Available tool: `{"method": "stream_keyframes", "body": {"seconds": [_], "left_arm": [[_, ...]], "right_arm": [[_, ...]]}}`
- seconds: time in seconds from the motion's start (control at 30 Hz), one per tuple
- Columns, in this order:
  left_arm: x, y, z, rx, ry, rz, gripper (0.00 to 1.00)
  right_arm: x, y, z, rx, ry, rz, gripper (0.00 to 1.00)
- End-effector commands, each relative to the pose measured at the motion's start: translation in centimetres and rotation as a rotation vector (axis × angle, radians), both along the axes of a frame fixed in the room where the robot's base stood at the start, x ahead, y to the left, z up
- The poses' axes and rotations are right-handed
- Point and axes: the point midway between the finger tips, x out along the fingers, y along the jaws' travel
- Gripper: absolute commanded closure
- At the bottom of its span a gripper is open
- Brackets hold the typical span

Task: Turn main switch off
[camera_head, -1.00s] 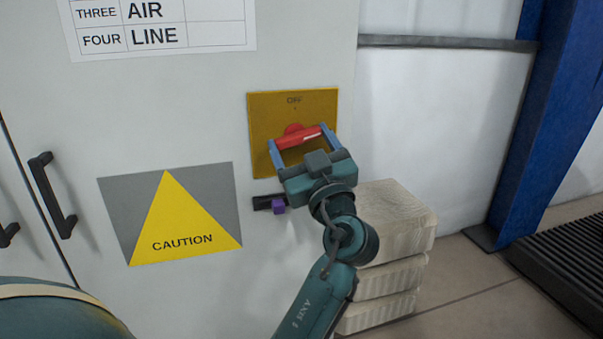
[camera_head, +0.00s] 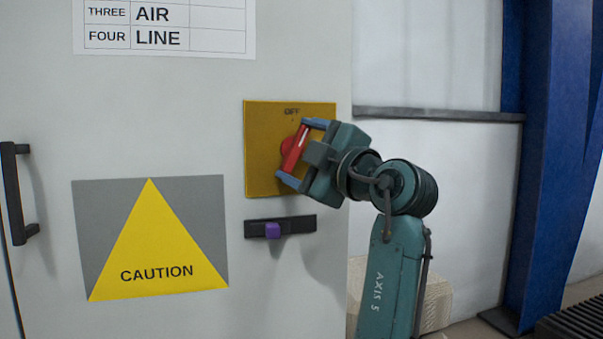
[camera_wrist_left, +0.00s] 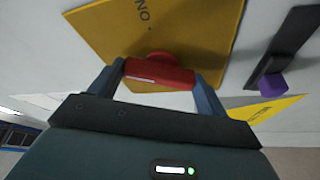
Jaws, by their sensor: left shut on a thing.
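The main switch has a red handle (camera_head: 295,150) on a yellow plate (camera_head: 259,130) on the grey cabinet. The handle stands steeply, leaning a little to the right at its top. The label above it reads OFF in the head view, while the plate's label looks like ON in the wrist view. My left gripper (camera_head: 302,153) is shut on the red handle, with one finger at each end. The left wrist view shows the handle (camera_wrist_left: 158,74) between the two blue-grey fingers of my left gripper (camera_wrist_left: 160,78). My right gripper is out of view.
Below the switch is a black bar (camera_head: 302,224) with a purple knob (camera_head: 272,230). A yellow caution sign (camera_head: 150,250) and a black door handle (camera_head: 13,195) are on the cabinet to the left. A blue post (camera_head: 555,140) stands at the right.

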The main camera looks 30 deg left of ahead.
Motion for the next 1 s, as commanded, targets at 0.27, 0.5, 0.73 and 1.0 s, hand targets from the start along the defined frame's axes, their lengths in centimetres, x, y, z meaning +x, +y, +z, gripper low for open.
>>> {"method": "stream_keyframes", "body": {"seconds": [0.27, 0.5, 0.73, 1.0], "left_arm": [[0.01, -0.01, 0.28, -0.155, -0.182, 0.001, 0.46], [0.04, 0.02, 0.36, -0.249, -0.292, 0.001, 0.46], [0.06, 0.00, 0.40, -0.297, -0.349, 0.001, 0.46], [0.06, 0.00, 0.41, -0.313, -0.369, -0.001, 0.46]], "right_arm": [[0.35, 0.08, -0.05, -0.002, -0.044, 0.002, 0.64], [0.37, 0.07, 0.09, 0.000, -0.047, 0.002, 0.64], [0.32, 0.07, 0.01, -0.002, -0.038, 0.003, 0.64], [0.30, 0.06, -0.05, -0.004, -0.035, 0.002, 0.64]]}}
